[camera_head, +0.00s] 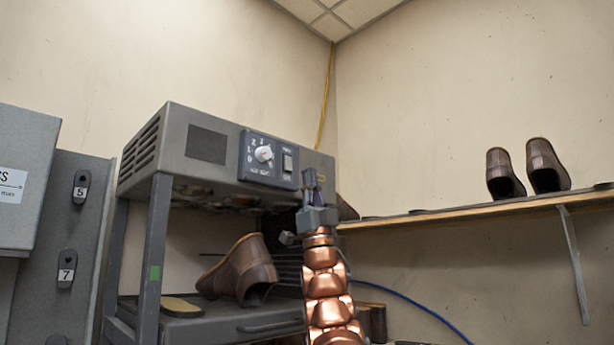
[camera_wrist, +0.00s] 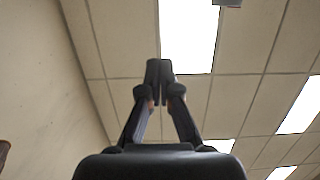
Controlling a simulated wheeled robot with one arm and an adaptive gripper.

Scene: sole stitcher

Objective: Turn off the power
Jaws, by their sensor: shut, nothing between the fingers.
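The grey sole stitcher machine (camera_head: 180,160) stands left of centre in the head view. Its front panel (camera_head: 254,175) has a white numbered dial (camera_head: 263,153) and, to the right of it, a small rocker-like power switch (camera_head: 288,163). Which way the switch is set is too small to tell. My gripper (camera_head: 309,172) points upward just right of the panel, in front of the machine's right part. In the wrist view my gripper (camera_wrist: 158,72) has its fingertips together, with nothing between them, against the ceiling.
A brown shoe (camera_head: 240,272) sits on the machine's lower shelf beside a sole (camera_head: 180,307). A wooden wall shelf (camera_head: 480,208) with brown shoes (camera_head: 547,166) is at right. Grey panels with numbered holders (camera_head: 81,188) stand at left. A blue hose (camera_head: 415,304) hangs low right.

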